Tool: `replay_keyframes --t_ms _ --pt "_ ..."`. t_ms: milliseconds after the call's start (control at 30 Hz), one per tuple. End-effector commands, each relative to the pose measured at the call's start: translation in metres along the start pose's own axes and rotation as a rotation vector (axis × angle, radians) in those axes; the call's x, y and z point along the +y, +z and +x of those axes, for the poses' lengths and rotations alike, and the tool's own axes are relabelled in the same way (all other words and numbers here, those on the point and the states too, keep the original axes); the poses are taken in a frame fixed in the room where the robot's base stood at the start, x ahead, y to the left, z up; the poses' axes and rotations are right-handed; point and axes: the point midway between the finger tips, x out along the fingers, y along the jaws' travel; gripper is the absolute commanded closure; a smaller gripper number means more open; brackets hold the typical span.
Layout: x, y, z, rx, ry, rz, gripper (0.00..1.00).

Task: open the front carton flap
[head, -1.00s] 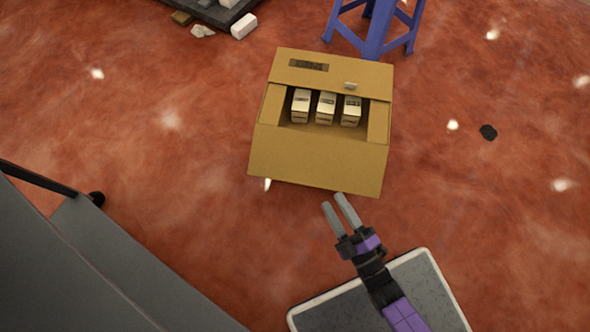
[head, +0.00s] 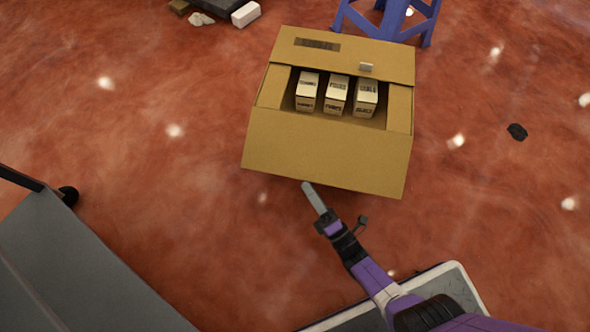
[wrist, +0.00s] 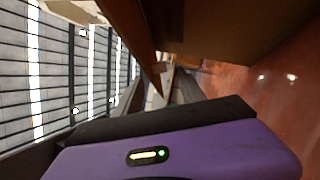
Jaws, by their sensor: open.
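The tan cardboard carton (head: 398,105) stands on the red floor with its top open, and several white boxes show inside. Its front flap (head: 325,150) is the wide, plain panel on the near side, slanting outward and down from the opening. The back flap (head: 345,50) carries a dark label and a small pale tab. My gripper (head: 307,187) is open and empty, just below the flap's lower edge, left of its middle. Its fingers overlap in the head view; I cannot tell whether they touch the flap. Brown cardboard (wrist: 235,30) fills the upper wrist view, very close.
A blue-purple stool (head: 390,20) stands behind the carton. A dark pallet-like object and a white block (head: 246,14) lie at the back left. A dark spot (head: 517,132) lies at right.

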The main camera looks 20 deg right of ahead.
Motion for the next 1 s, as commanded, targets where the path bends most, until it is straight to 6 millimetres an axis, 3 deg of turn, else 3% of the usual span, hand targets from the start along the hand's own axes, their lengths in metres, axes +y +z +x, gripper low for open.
replay_keyframes --t_ms 500,867,900,1000 --pt "0.001 0.0 0.068 0.001 0.0 0.003 0.53" --pt "0.001 0.0 0.075 0.001 -0.001 0.003 0.53" --pt "0.001 0.0 0.075 0.001 -0.001 0.003 0.55" --pt "0.001 0.0 0.075 0.001 -0.001 0.003 0.74"
